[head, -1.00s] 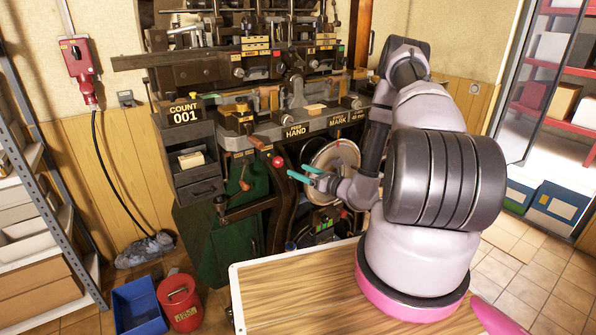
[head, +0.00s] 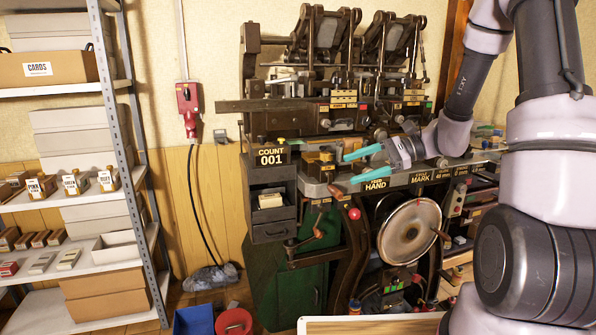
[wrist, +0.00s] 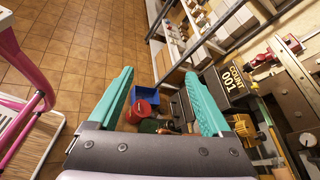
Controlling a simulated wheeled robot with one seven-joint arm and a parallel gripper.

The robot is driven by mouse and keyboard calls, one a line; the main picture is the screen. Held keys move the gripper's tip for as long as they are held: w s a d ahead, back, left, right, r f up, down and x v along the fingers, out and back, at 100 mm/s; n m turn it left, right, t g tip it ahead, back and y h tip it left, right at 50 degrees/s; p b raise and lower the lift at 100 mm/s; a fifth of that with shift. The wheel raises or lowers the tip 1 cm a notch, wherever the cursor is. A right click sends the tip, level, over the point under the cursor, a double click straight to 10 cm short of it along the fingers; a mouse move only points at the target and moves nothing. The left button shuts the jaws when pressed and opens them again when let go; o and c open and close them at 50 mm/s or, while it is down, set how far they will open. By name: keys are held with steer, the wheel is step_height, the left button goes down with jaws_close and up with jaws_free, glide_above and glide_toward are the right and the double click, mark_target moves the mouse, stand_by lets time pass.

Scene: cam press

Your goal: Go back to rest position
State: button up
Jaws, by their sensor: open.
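My gripper (head: 354,164) is open and empty, with teal fingers spread. In the head view it hangs in the air in front of the cam press (head: 340,125), near the FEED HAND label (head: 376,184), with its fingers pointing left. My arm comes in from the right side of the picture. In the wrist view the two teal fingers (wrist: 160,105) are wide apart with nothing between them but the floor, the bins and part of the press beyond. The COUNT 001 box (head: 270,157) is left of the fingertips and also shows in the wrist view (wrist: 236,85).
A blue bin (head: 194,321) and a red bucket (head: 234,322) are on the floor. A wooden table top (head: 370,326) is at the bottom. A red wall box (head: 189,108) hangs with a cable.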

steer(key=s+d+r+n+t+h, duration=0.3)
steer(key=s+r+h, duration=0.3)
steer(key=s+r, duration=0.2)
steer(key=s+d+r+n+t+h, duration=0.3)
steer(key=s+d+r+n+h, duration=0.2)
steer(key=s+r, duration=0.3)
steer(key=shift+s+d+r+n+h, duration=0.25)
steer(key=shift+d+n+h, duration=0.2)
steer(key=shift+d, duration=0.3)
